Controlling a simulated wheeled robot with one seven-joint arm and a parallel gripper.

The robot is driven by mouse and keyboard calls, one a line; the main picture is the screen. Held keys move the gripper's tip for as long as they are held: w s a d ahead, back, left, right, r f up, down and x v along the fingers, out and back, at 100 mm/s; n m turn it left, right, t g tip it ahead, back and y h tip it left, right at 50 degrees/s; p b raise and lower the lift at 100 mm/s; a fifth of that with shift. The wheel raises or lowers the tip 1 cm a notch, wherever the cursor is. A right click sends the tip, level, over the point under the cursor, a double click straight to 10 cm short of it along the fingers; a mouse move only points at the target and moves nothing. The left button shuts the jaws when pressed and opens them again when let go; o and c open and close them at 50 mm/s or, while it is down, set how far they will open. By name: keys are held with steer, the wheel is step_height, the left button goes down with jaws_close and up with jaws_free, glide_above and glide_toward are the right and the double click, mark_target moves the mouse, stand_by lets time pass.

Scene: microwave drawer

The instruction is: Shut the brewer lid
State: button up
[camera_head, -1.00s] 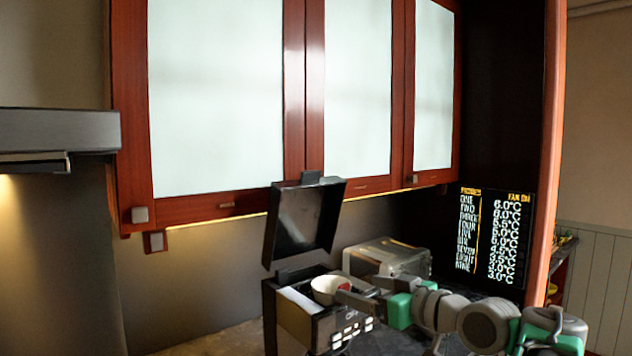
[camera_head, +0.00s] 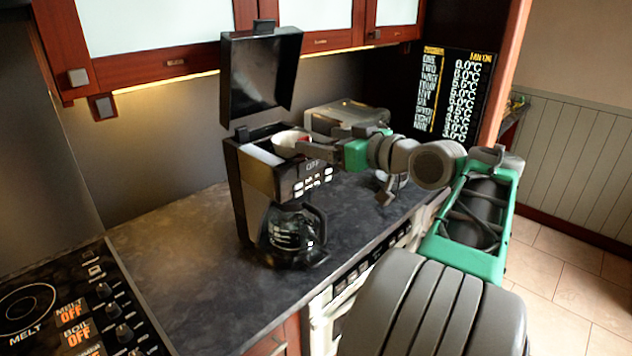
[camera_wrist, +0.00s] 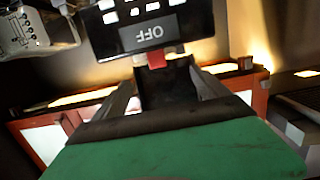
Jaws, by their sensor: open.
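The brewer (camera_head: 262,185) stands on the dark counter, with a glass carafe (camera_head: 291,228) in its lower part. Its black lid (camera_head: 260,68) is raised, standing up and tilted over the back of the body.
A toaster oven (camera_head: 345,115) stands behind my arm to the right. Wall cabinets (camera_head: 165,68) hang above and behind the lid. A stove (camera_head: 75,305) is at the lower left. The counter (camera_head: 175,255) left of the brewer is clear.

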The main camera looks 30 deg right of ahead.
steer(key=shift+c, duration=1.2)
steer(key=w+a+r+p, duration=0.1)
steer(key=w+a+r+n+y+p, duration=0.1)
steer(key=a+p, duration=0.1)
steer(key=w+a+r+y+p, duration=0.1)
steer(key=w+a+r+p, duration=0.1)
steer(key=shift+g, duration=0.3)
steer(key=w+a+r+n+y+p, duration=0.1)
steer(key=w+r+n+p, duration=0.15)
steer(key=r, duration=0.25)
steer(key=m+t+h, duration=0.2)
steer(key=m+h, duration=0.1)
glide_toward(266, 20)
steer(key=w, duration=0.3)
steer(key=shift+m, duration=0.25)
steer(key=w+p, duration=0.1)
steer(key=w, duration=0.1)
steer(key=w+a+p, duration=0.1)
steer(key=w, duration=0.4)
steer(key=shift+w+a+f+p, duration=0.1)
steer(key=shift+w+a+p, duration=0.2)
steer(key=shift+a+p, duration=0.1)
